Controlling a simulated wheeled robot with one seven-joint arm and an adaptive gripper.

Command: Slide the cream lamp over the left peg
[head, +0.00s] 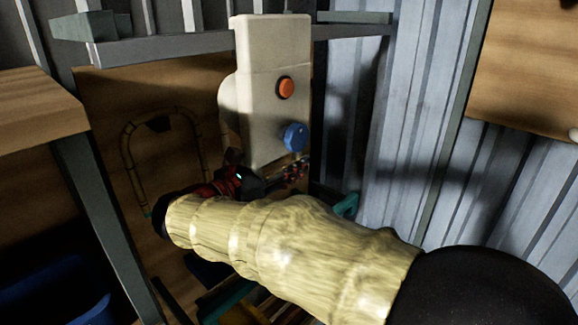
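A cream boxy body (262,120) with an orange button (286,88) and a blue knob (294,136) stands upright in the middle of the head view; I take it to be the cream lamp. My gripper (262,183), dark with red parts, is at its lower end. The wrist and the straw-coloured arm cover much of the gripper, so whether its fingers are closed on the lamp does not show. I cannot make out the left peg; the lamp hides part of the brown board (100,100) behind it.
A bent rattan loop (126,150) is on the board, left of the lamp. A grey metal frame (180,46) crosses behind the lamp. A wooden tabletop (35,115) is at left, with a blue bin (50,292) below. Corrugated metal wall (410,130) fills the right.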

